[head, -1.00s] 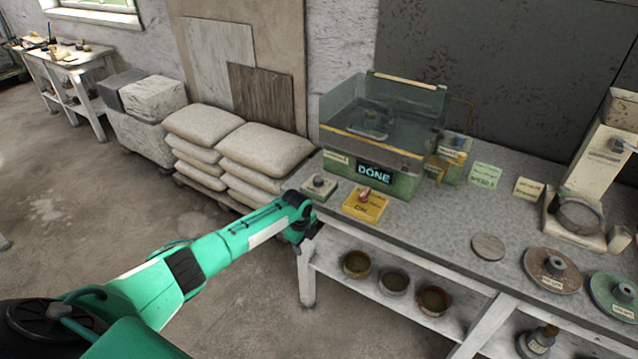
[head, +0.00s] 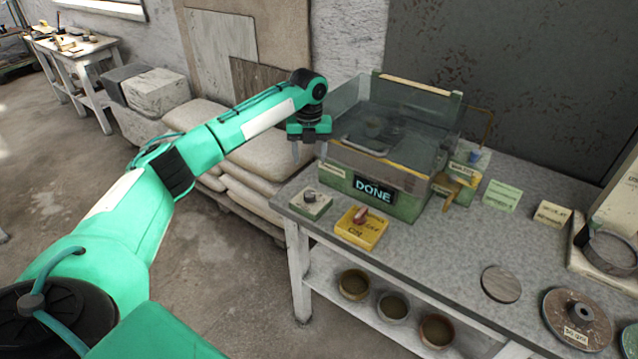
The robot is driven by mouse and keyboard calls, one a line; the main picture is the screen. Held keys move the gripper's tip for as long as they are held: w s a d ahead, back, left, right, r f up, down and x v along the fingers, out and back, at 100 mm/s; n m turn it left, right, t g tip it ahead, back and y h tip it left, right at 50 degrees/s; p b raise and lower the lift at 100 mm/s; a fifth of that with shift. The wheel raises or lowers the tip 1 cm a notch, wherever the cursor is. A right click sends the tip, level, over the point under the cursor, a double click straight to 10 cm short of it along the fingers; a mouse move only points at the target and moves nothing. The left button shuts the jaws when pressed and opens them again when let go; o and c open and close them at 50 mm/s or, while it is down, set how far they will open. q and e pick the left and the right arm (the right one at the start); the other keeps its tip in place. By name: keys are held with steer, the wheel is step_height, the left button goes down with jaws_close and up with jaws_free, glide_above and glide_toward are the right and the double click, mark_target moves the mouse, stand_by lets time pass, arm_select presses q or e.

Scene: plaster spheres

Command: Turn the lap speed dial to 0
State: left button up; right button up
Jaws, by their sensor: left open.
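A small pale box with a dark round knob (head: 310,194) stands at the left front corner of the workbench (head: 420,245). Beside it on the right is a yellow box with a red knob (head: 361,215) and dark lettering. The labels are too small to read surely, so I cannot tell which one is the lap speed dial, nor its setting. My left gripper (head: 309,153) is open and empty, fingers pointing down. It appears above the pale box, in front of the glass-sided tank's left end, touching neither knob. My right gripper is out of view.
The green tank (head: 400,203) with a lit DONE sign stands just behind both boxes. A flat round disc (head: 501,284) and a brown wheel (head: 578,322) lie on the right. Bowls (head: 393,307) sit on the shelf below. The bench between is clear.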

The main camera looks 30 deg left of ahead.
arm_select(q)
steer(key=p, duration=0.2)
glide_above(309, 193)
step_height(309, 193, down, 6)
steer(key=shift+s+d+r, duration=0.1)
steer(key=shift+d, duration=0.05)
step_height(309, 193, down, 6)
steer(key=shift+f+p, duration=0.1)
steer(key=shift+p, duration=0.35)
steer(key=shift+f, duration=0.65)
steer(key=c, duration=1)
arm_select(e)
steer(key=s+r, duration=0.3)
